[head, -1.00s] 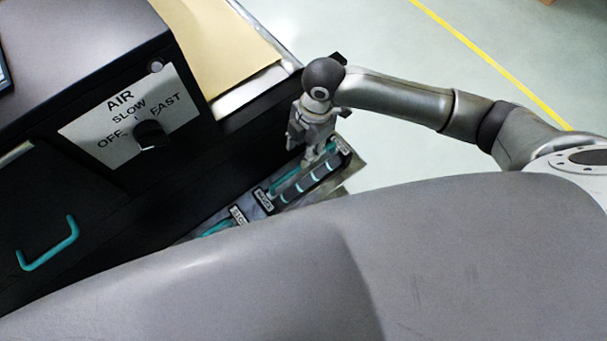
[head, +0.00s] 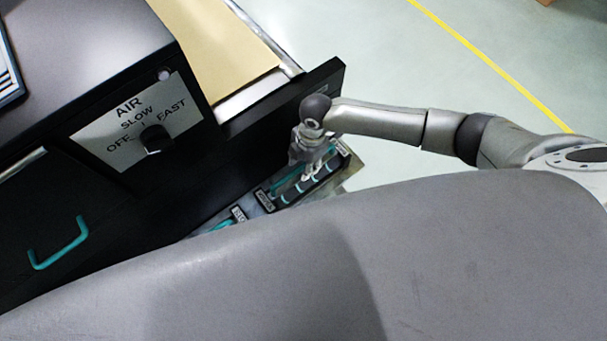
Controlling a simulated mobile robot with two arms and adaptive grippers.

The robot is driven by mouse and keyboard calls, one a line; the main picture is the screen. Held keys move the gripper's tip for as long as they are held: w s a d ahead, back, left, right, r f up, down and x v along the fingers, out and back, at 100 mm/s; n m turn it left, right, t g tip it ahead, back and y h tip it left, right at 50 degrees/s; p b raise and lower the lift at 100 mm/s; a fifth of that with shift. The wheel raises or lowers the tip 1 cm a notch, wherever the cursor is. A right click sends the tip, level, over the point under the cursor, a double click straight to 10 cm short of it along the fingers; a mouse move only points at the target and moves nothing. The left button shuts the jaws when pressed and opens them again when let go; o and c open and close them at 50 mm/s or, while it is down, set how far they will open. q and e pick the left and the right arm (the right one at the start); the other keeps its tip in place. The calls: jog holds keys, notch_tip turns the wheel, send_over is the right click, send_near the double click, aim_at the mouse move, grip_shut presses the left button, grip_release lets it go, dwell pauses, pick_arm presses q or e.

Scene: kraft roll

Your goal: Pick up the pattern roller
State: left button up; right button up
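A dark roller with teal bands (head: 328,174), which looks like the pattern roller, lies in a labelled slot of the grey tray (head: 347,184) low beside the black cabinet. My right gripper (head: 312,172) points down at the roller, its fingertips over or against the middle of it. The view is too small to tell whether the fingers are open, closed or touching. The gripper and wrist hide part of the slot. My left gripper is not in view.
The black cabinet has an AIR knob (head: 156,139) and a teal handle (head: 60,243). Brown paper (head: 215,45) lies on top. A second labelled slot with a teal item (head: 222,225) is partly hidden by my body. Open floor lies to the right.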

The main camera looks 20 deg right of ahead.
jog(key=shift+a+f, duration=0.1)
jog(key=shift+f, duration=0.55)
jog(key=shift+c, duration=0.3)
grip_shut()
jog(key=shift+w+r, duration=0.1)
jog(key=shift+r, duration=0.05)
